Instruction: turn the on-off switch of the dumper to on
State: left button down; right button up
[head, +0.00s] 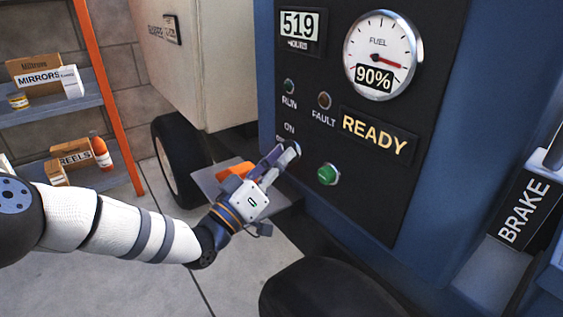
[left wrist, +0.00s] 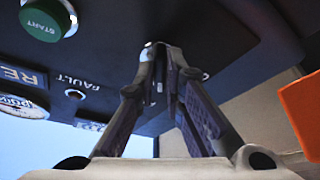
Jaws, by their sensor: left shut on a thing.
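The dumper's dark control panel (head: 345,120) is set in a blue body. The on-off switch sits below the ON label (head: 289,127); my fingers cover most of it, and I cannot tell which way it points. My left gripper (head: 287,158) reaches up to the panel from the lower left, its fingertips shut on the switch. In the left wrist view, the fingers (left wrist: 164,55) come together at the panel face. My right gripper is not in view.
A green START button (head: 328,174) is just right of my left gripper; it also shows in the left wrist view (left wrist: 48,18). A fuel gauge (head: 383,55) reads 90% and a display (head: 375,136) reads READY. A BRAKE lever unit (head: 524,210) stands right, shelves (head: 50,110) left.

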pick_arm(q)
jog(key=shift+m, duration=0.4)
jog(key=c, duration=1.7)
grip_release()
jog(key=v, duration=1.2)
jog(key=shift+f, duration=0.1)
